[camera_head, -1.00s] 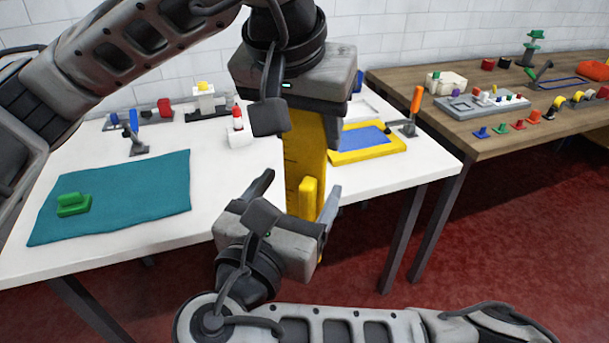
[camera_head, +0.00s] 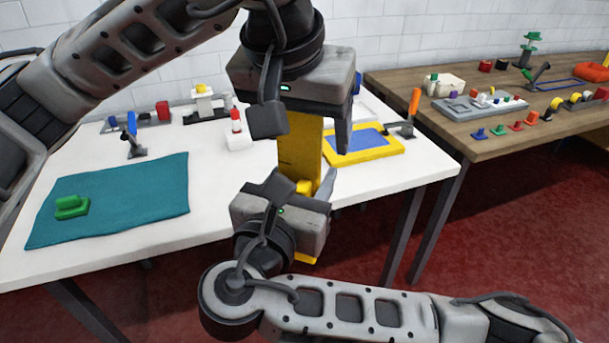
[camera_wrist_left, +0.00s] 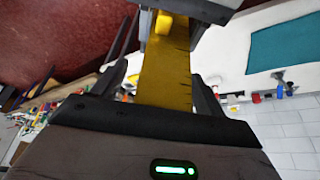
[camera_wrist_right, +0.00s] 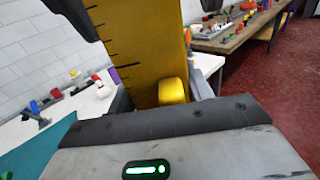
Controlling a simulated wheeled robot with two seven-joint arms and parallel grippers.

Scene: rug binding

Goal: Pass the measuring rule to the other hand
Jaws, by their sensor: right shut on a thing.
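The measuring rule (camera_head: 298,150) is a flat yellow strip with dark marks and a raised yellow grip. It stands upright between my two grippers, in front of the white table. My left gripper (camera_head: 306,138) is above, pointing down, with its fingers apart on both sides of the rule; the left wrist view shows gaps between the fingers and the rule (camera_wrist_left: 165,80). My right gripper (camera_head: 302,186) is below, pointing up, shut on the rule near its raised grip. In the right wrist view the rule (camera_wrist_right: 140,45) rises from between the fingers, with its grip (camera_wrist_right: 172,91) low down.
A wooden table (camera_head: 440,115) with small coloured parts stands at right. Red floor is open in front.

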